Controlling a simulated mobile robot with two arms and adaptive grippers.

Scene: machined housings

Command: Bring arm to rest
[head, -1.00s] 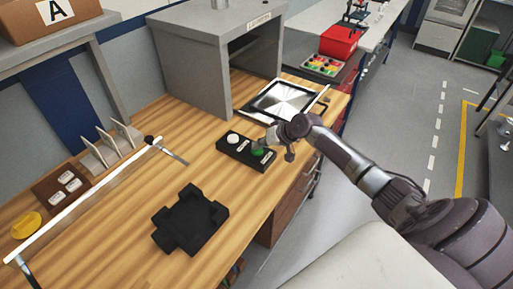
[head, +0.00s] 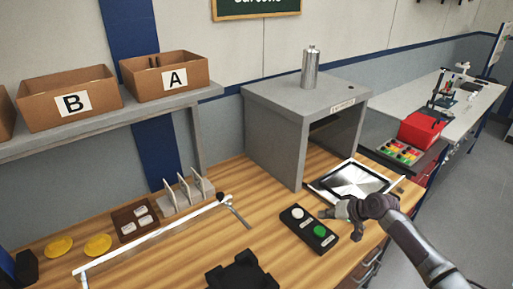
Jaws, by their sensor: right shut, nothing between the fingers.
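My right gripper (head: 334,212) is shut and empty. It is just beside the black button box (head: 308,230), which has a white button (head: 297,213) and a green button (head: 319,231) on top. My right arm (head: 410,242) comes in from the lower right and reaches over the right end of the wooden bench (head: 190,250). I cannot tell whether the fingertips touch the box. My left gripper is not in view.
A grey box housing (head: 275,130) stands behind, with a metal plate in a white frame (head: 350,181) at its opening. A black fixture (head: 241,272) is at the front edge. A white bar (head: 150,238) crosses the left. Cartons B (head: 70,98) and A (head: 165,75) sit on a shelf.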

